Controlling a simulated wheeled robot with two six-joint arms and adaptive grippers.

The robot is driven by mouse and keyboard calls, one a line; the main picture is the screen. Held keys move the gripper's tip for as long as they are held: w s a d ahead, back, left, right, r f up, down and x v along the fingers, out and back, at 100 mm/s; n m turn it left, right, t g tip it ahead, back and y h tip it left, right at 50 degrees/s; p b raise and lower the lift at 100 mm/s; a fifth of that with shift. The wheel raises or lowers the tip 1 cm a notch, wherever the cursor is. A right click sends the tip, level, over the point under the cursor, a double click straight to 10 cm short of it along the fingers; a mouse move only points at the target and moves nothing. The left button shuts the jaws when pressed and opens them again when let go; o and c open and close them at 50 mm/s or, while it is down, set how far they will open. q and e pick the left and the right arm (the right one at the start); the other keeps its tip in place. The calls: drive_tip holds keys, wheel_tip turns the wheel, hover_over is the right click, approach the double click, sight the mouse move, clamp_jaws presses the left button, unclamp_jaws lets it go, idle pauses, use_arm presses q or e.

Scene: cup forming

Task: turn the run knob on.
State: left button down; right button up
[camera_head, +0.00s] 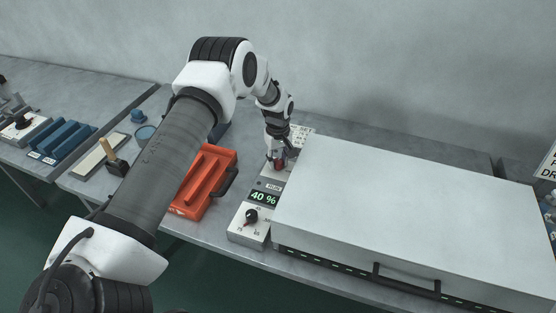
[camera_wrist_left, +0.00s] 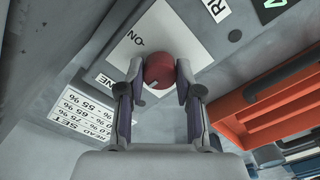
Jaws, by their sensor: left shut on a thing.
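The run knob (camera_wrist_left: 159,72) is a red round knob on a pale plate (camera_wrist_left: 180,35) in the left wrist view, with an "ON" mark beside it. A pale pointer line shows on the knob, but I cannot tell its exact setting. In the head view the run knob (camera_head: 280,163) is partly hidden by my left gripper (camera_head: 276,161). My left gripper also shows in the left wrist view (camera_wrist_left: 157,90), its two fingers shut on the knob's sides. A "RUN" label (camera_head: 273,187) sits on the panel in front of it. My right gripper is not in view.
A large grey box with a front handle (camera_head: 410,190) stands right of the panel. A display reading 40 % (camera_head: 264,197) and a black dial (camera_head: 251,216) are nearer the front. An orange tray (camera_head: 190,205) lies left of the panel, close by.

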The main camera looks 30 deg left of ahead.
use_arm(q)
drive_tip(key=shift+f, duration=0.15)
drive_tip(key=m+b, duration=0.2)
drive_tip(key=m, duration=0.1)
drive_tip(key=shift+m, duration=0.4)
drive_tip(key=m+b, duration=0.1)
drive_tip(key=m, duration=0.3)
drive_tip(key=shift+m+b, duration=0.3)
drive_tip(key=shift+b, duration=0.1)
drive_tip(key=m+b, duration=0.1)
drive_tip(key=m, duration=0.3)
drive_tip(key=shift+m, duration=0.3)
drive_tip(key=m+b, duration=0.1)
drive_tip(key=m, duration=0.3)
drive_tip(key=shift+m, duration=0.3)
drive_tip(key=shift+s, duration=0.1)
drive_tip(key=c, duration=0.8)
unclamp_jaws()
drive_tip(key=shift+o, duration=0.2)
